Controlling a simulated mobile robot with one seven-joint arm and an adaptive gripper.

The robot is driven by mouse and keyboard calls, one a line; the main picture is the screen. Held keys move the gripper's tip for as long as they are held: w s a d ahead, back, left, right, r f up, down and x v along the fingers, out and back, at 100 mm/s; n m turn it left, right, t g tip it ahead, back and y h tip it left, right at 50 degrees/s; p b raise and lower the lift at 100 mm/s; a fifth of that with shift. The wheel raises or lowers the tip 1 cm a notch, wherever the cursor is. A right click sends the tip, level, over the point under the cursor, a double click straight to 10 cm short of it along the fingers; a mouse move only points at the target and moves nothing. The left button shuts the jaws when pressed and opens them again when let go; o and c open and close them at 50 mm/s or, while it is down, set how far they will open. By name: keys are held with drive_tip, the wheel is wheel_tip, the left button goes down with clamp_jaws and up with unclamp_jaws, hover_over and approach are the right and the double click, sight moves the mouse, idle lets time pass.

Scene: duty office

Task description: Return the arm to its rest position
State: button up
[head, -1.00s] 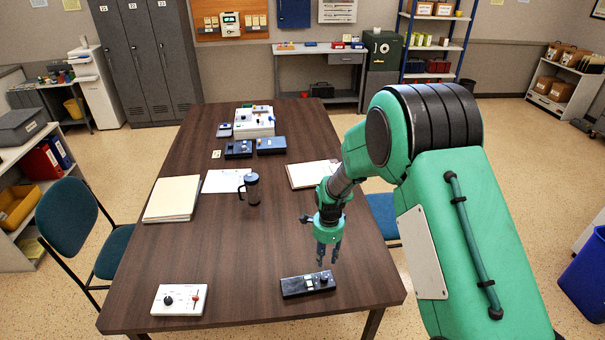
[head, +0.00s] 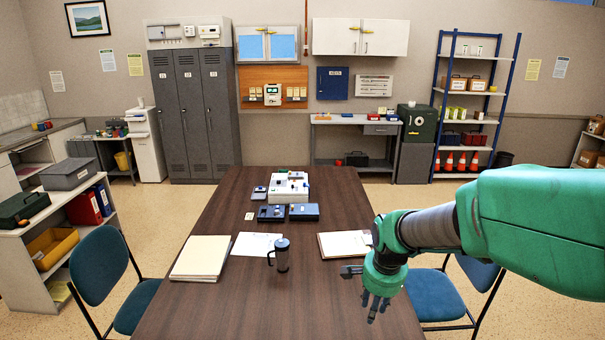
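My green arm reaches in from the right edge of the head view. My gripper (head: 375,308) hangs with its dark fingers pointing down, over the right side of the brown table (head: 220,290). The fingers look spread slightly apart, with nothing seen between them, but they are small and partly overlapped, so their opening is hard to judge. The gripper is to the right of the dark mug (head: 282,256) and just in front of the clipboard with paper (head: 345,244).
A stack of folders (head: 202,258) and a loose sheet (head: 256,245) lie on the table's left half. A white device (head: 289,187) and blue boxes (head: 304,212) stand farther back. Blue chairs flank the table, one (head: 436,296) close to my arm. The table's near middle is clear.

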drive_tip(key=s+r+n+t, duration=0.1)
drive_tip(key=s+r+n, duration=0.2)
drive_tip(key=s, duration=0.6)
drive_tip(key=s+d+r+n+t, duration=0.1)
drive_tip(key=s+r+n, duration=0.3)
drive_tip(key=s+r, duration=0.3)
drive_tip(key=s+d+r+n+t+b, duration=0.1)
drive_tip(key=s+r+n, duration=0.2)
drive_tip(key=s, duration=0.7)
drive_tip(key=shift+s+r+t, duration=0.3)
drive_tip(key=shift+s+r, duration=0.05)
drive_tip(key=shift+r, duration=0.9)
